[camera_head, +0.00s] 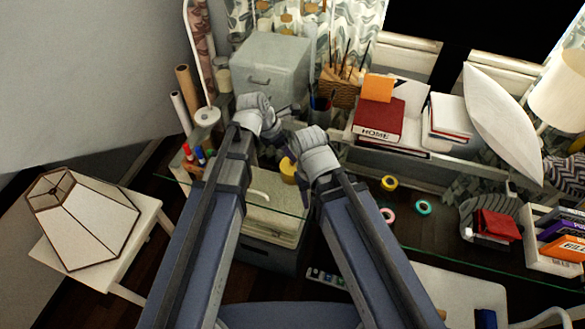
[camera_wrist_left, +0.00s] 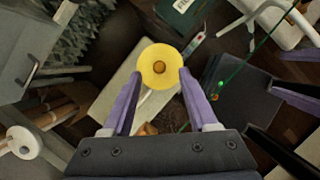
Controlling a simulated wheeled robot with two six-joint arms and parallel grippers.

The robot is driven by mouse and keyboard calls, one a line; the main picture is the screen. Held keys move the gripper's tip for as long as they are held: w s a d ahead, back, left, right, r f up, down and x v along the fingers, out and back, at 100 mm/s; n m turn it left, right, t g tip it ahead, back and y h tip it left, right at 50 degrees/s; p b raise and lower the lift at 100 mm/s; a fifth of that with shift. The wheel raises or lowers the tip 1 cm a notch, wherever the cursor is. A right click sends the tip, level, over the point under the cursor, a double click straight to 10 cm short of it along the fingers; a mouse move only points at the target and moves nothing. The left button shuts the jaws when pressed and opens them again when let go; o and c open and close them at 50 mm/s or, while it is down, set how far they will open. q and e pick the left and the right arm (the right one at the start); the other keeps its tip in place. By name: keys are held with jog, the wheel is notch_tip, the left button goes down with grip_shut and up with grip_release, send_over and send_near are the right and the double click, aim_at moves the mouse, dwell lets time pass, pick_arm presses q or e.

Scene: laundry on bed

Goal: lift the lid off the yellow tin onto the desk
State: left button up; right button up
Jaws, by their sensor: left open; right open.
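The yellow tin (camera_head: 288,170) stands on the glass desk, partly hidden by my grippers in the head view. Its round yellow lid (camera_wrist_left: 148,57) with a brown knob (camera_wrist_left: 159,68) shows from above in the left wrist view. My left gripper (camera_wrist_left: 160,75) is open, with its two purple fingertips on either side of the lid's near part; I cannot tell whether they touch it. My right gripper (camera_head: 303,178) is open, just right of the tin in the head view. One of its purple fingers shows at the right edge of the left wrist view.
Tape rolls (camera_head: 389,183) lie on the glass to the right. Markers (camera_head: 196,155) stand at the left. A grey cabinet (camera_head: 272,68), a pen cup (camera_head: 320,108) and a red book (camera_head: 378,120) are behind. The glass around the tape rolls has free room.

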aim_at(290, 163)
pick_arm(q)
jog(key=shift+a+b+x, duration=0.2)
jog(key=shift+b+x, duration=0.85)
jog(key=shift+x, duration=0.1)
jog(key=shift+a+b+x, duration=0.25)
jog(key=shift+b+x, duration=0.8)
jog(key=shift+x, duration=0.1)
jog(key=shift+d+f+b, duration=0.2)
jog(key=shift+f+b, duration=0.2)
jog(key=shift+f, duration=0.15)
jog(key=shift+r, duration=0.1)
jog(key=shift+c, duration=0.3)
grip_shut()
